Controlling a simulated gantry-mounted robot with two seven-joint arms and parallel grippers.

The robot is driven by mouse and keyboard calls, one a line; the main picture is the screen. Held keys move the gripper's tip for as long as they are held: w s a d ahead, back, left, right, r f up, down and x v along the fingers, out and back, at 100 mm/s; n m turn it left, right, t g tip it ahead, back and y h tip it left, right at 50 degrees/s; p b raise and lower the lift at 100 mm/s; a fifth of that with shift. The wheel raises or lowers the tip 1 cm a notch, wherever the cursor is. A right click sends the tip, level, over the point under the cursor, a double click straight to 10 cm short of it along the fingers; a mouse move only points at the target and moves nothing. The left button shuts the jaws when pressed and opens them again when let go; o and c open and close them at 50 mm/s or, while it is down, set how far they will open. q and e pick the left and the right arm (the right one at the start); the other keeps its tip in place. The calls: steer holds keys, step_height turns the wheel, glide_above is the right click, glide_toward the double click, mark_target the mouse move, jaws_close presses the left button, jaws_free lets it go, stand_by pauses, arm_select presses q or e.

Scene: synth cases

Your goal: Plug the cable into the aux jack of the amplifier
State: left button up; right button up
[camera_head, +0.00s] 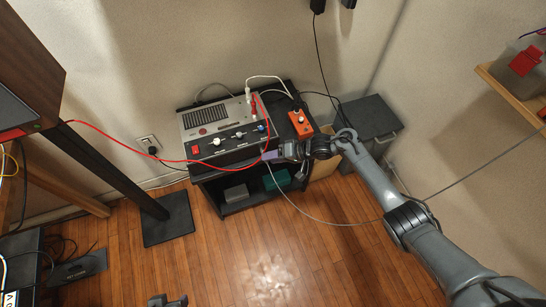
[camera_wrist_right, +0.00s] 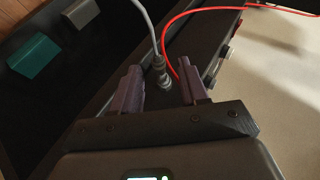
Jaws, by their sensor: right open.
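The amplifier (camera_head: 222,118) is a grey box with a dark front, knobs and a red switch, on a black cart. My right gripper (camera_head: 272,155) is at its front right corner. In the right wrist view, my right gripper's purple fingers (camera_wrist_right: 158,88) are apart. A grey plug (camera_wrist_right: 159,68) stands between them, with a gap on each side. Its grey cable (camera_wrist_right: 145,20) leads away; in the head view the cable (camera_head: 300,213) hangs and runs right. The plug's tip meets a dark surface; I cannot tell whether it sits in a jack. My left gripper (camera_head: 167,300) shows partly at the bottom edge.
A red cable (camera_head: 130,148) runs from the left to the amplifier's right side, passing close to my right gripper. An orange box (camera_head: 300,123) with a knob stands right of the amplifier. Dark cabinet (camera_head: 368,117) at right. The wooden floor in front is mostly clear.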

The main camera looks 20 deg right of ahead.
steer(key=p+v, duration=0.4)
steer(key=v, duration=0.6)
steer(key=shift+s+d, duration=0.2)
steer(key=shift+d, duration=0.05)
